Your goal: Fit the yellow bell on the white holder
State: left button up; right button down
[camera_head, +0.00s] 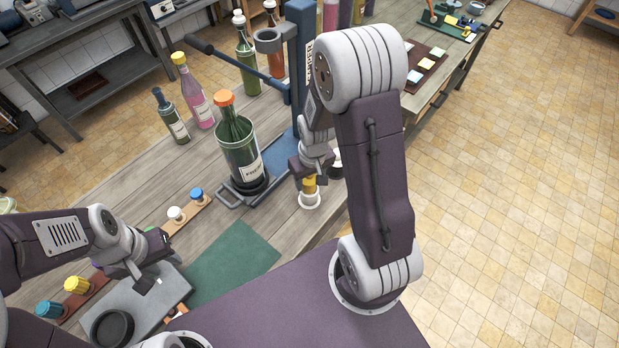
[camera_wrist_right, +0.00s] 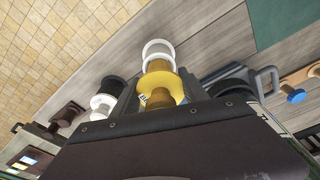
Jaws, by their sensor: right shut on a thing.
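The yellow bell (camera_head: 309,184) is in my right gripper (camera_head: 311,174), just above the table beside the bottle press. In the right wrist view the yellow bell (camera_wrist_right: 160,86) sits between the fingers of the gripper (camera_wrist_right: 155,95). The white holder (camera_head: 309,201) stands on the table directly below the bell. In the wrist view the holder (camera_wrist_right: 157,48) shows just beyond the bell and in line with it; I cannot tell whether they touch. My left gripper (camera_head: 150,279) hangs over a grey tray at the lower left, and its opening is unclear.
A blue press (camera_head: 299,60) with a green bottle (camera_head: 238,145) stands left of my right gripper. A black piece (camera_wrist_right: 111,87) with a white part is close beside the holder. Several bottles stand farther back. A green mat (camera_head: 235,262) lies bare in front.

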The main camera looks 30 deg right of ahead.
jog(key=shift+f+b, duration=1.05)
jog(key=shift+f, duration=0.25)
jog(key=c, duration=0.5)
grip_release()
jog(key=shift+r, duration=0.1)
jog(key=r, duration=0.5)
jog(key=s+r, duration=0.1)
jog(key=r, duration=0.2)
jog(key=shift+s+r, duration=0.1)
jog(key=shift+r, duration=0.35)
